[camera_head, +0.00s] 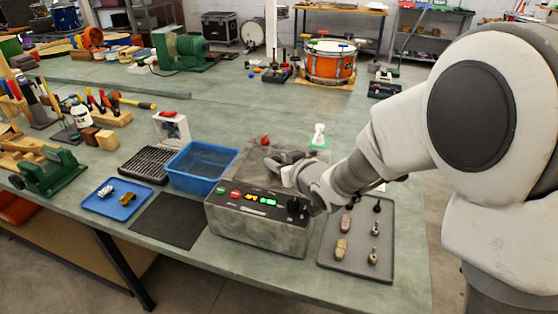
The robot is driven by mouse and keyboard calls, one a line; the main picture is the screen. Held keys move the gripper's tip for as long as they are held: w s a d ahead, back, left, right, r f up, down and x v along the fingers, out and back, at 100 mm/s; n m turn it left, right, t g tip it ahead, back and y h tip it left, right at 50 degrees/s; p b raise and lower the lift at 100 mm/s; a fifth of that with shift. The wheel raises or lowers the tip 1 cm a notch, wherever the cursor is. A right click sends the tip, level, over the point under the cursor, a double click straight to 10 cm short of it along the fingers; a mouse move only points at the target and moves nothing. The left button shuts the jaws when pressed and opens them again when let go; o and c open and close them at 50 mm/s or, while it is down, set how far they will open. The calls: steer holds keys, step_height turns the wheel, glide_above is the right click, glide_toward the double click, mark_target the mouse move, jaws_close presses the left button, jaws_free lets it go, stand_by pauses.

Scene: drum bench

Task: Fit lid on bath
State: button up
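The bath (262,236) is a grey metal box at the front middle of the bench. Its dark sloped front panel carries lit displays, coloured buttons and a black knob. A flat grey-brown surface with a red knob (265,141), which looks like the lid, shows behind my gripper at the top of the bath. I cannot tell whether it sits on the bath or lies behind it. My gripper (275,162) is over the back of the bath, reaching in from the right. My wrist hides part of the bath top. The fingers are too small and dark to tell their opening.
A blue basin (229,155) stands left of the bath, with a black rack (147,165) and blue tray (99,208) beyond. A grey tray (347,262) with small parts lies right. A white-topped green bottle (319,138) stands behind. The bench behind is mostly clear.

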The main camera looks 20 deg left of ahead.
steer(key=o, duration=0.4)
steer(key=shift+s+d+f, duration=0.15)
steer(key=shift+f, duration=0.55)
steer(key=shift+d, duration=0.1)
steer(key=v, duration=0.5)
steer(key=p+v, duration=0.1)
steer(key=v, duration=0.4)
steer(key=r+v, duration=0.1)
steer(key=v, duration=0.4)
steer(key=shift+r+p, duration=0.1)
steer(key=shift+p, duration=0.2)
steer(key=d+r+m+t+h+p, duration=0.1)
steer(key=d+r+m+h+p, duration=0.25)
steer(key=d, duration=0.65)
steer(key=d+r+m+t+h+b, duration=0.1)
steer(key=d+r+m+h, duration=0.35)
steer(key=d, duration=0.65)
steer(key=s+d+r+m+g+h+p, duration=0.1)
steer(key=s+d+g+p, duration=0.1)
steer(key=s, duration=0.4)
steer(key=s+d+r+m+g+h+p, duration=0.1)
steer(key=s+d+r+g, duration=0.1)
steer(key=s+d, duration=0.3)
steer(key=s+g, duration=0.1)
steer(key=s, duration=0.1)
steer(key=shift+s+r+h+p, duration=0.25)
steer(key=shift+h+p, duration=0.05)
steer(key=shift+p, duration=0.05)
